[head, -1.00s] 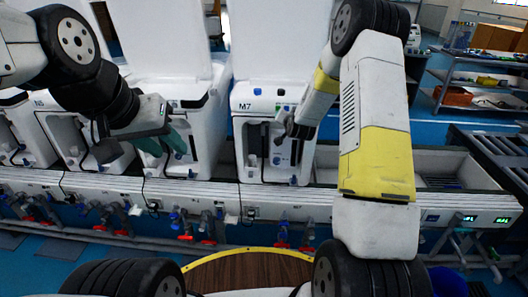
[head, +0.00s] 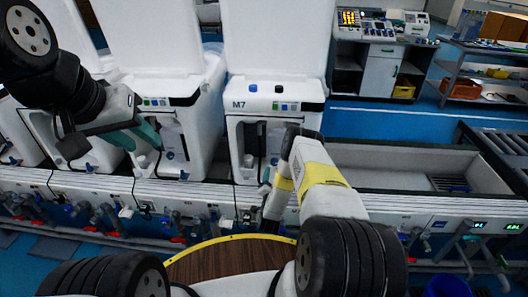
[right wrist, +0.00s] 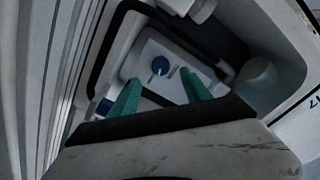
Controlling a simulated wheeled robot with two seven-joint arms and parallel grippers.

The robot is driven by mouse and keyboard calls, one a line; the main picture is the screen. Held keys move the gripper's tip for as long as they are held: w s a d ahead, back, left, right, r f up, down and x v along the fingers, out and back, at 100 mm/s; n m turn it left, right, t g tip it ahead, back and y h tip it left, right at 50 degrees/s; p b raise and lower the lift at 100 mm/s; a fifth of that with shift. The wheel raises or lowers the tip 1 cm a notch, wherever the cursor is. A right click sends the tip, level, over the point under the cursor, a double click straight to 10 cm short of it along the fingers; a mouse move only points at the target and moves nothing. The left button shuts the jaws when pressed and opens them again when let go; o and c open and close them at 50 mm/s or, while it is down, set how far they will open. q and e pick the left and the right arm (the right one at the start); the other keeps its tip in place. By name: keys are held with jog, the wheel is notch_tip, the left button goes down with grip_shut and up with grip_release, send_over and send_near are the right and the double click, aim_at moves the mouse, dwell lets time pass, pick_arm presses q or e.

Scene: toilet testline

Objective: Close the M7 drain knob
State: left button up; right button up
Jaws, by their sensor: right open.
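The white M7 unit (head: 275,92) stands in the middle of the head view, its front recess partly behind my right arm. In the right wrist view, a round blue knob (right wrist: 160,66) sits on a white panel inside a recess. A second blue knob (right wrist: 103,107) is at the left, partly covered. I cannot tell which is the drain knob. My right gripper (right wrist: 160,78) is open, its green fingers either side of the first knob in the picture; contact cannot be told. My left gripper (head: 145,133), with teal fingers, is in front of the unit left of M7; its opening is unclear.
Other white units (head: 165,100) stand left of M7 with raised lids. A long white bench front (head: 190,195) with pipes and valves runs below. An open trough (head: 400,165) lies to the right. In the right wrist view, recess walls and a dark edge surround the panel closely.

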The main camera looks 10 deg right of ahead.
aim_at(274, 164)
jog(key=x, duration=0.7)
grip_shut()
